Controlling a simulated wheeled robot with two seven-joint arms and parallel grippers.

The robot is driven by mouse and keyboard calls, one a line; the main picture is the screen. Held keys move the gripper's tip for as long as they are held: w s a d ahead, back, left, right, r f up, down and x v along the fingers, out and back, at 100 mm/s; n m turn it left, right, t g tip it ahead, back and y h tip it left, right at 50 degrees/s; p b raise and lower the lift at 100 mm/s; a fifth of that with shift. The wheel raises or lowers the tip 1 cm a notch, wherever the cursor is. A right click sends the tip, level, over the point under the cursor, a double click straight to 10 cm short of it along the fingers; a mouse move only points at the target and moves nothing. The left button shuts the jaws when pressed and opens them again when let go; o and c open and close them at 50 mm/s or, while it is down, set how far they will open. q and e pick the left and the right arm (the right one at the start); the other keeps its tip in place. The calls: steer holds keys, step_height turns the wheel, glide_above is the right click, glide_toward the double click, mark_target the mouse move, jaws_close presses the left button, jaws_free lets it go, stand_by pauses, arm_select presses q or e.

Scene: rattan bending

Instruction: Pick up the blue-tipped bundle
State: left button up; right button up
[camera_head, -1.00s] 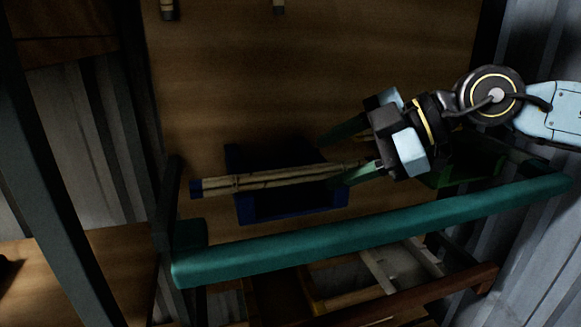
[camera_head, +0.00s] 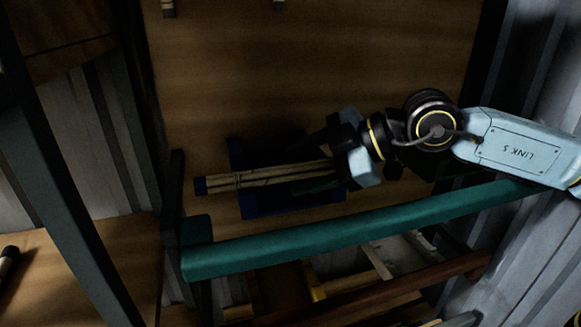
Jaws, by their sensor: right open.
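The blue-tipped bundle (camera_head: 255,179) is a set of tan rattan sticks tied with a band, with a dark blue tip at its left end. It lies across a dark blue cradle (camera_head: 250,207) on the wooden board. My right gripper (camera_head: 305,168) comes in from the right. Its dark fingers are apart, one above and one below the bundle's right part. The bundle's right end is hidden by the gripper. I cannot tell whether the fingers touch it. My left gripper is not in view.
A teal rail (camera_head: 350,228) runs across in front of the cradle. A dark post (camera_head: 60,180) stands at the left. Stick ends (camera_head: 168,8) show at the top edge. The wooden board (camera_head: 310,80) above the cradle is clear.

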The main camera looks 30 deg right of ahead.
steer(key=c, duration=1)
steer(key=shift+c, duration=0.2)
